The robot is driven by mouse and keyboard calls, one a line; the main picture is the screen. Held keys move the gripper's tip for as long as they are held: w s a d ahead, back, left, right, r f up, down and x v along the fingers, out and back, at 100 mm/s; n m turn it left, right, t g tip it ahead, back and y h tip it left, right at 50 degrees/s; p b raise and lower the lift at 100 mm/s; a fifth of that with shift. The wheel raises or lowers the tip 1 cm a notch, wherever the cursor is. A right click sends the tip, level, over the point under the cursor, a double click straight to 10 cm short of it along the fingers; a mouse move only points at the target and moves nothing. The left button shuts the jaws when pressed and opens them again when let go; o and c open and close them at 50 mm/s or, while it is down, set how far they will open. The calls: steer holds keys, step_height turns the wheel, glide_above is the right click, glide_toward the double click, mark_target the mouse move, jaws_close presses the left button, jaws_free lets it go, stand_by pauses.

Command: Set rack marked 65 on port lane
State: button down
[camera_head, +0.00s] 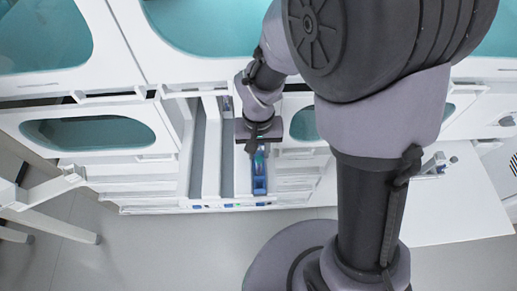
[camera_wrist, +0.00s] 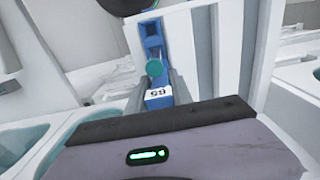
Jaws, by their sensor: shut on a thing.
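The blue rack (camera_head: 259,178) is long and narrow and lies lengthwise over the right part of the white track unit in the head view. In the wrist view the rack (camera_wrist: 153,42) runs away from me, with a white label reading 65, upside down, at its near end and a teal round cap just beyond it. My gripper (camera_head: 258,143) is shut on the near end of the rack, one finger on each side (camera_wrist: 158,82). A grey lane (camera_head: 197,165) lies empty at the left of the unit. I cannot tell whether the rack rests on the lane under it.
White walls (camera_head: 211,165) divide the lanes. Cabinets with teal windows (camera_head: 87,132) stand to the left and behind. A white table (camera_head: 455,200) is at the right. Small blue and green marks line the unit's front edge. Grey floor (camera_head: 150,245) lies in front.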

steer(key=shift+f+b, duration=0.3)
steer(key=shift+f, duration=0.05)
steer(key=c, duration=1.1)
jaws_free()
steer(key=shift+o, duration=0.2)
step_height(320, 180, up, 18)
steer(key=p, duration=0.7)
steer(key=shift+f, duration=0.25)
steer(key=s+d+r+m+t+y+b, duration=0.1)
steer(key=s+d+r+m+t+b, duration=0.1)
steer(key=s, duration=0.3)
steer(key=s+d+r+m+t+y+b, duration=0.1)
steer(key=s+d+r+m+t+b, duration=0.1)
steer(key=s, duration=0.4)
steer(key=d+r+t+b, duration=0.1)
steer(key=d+b, duration=0.1)
steer(key=shift+s+d+t, duration=0.15)
steer(key=shift+d+t, duration=0.2)
steer(key=shift+t, duration=0.05)
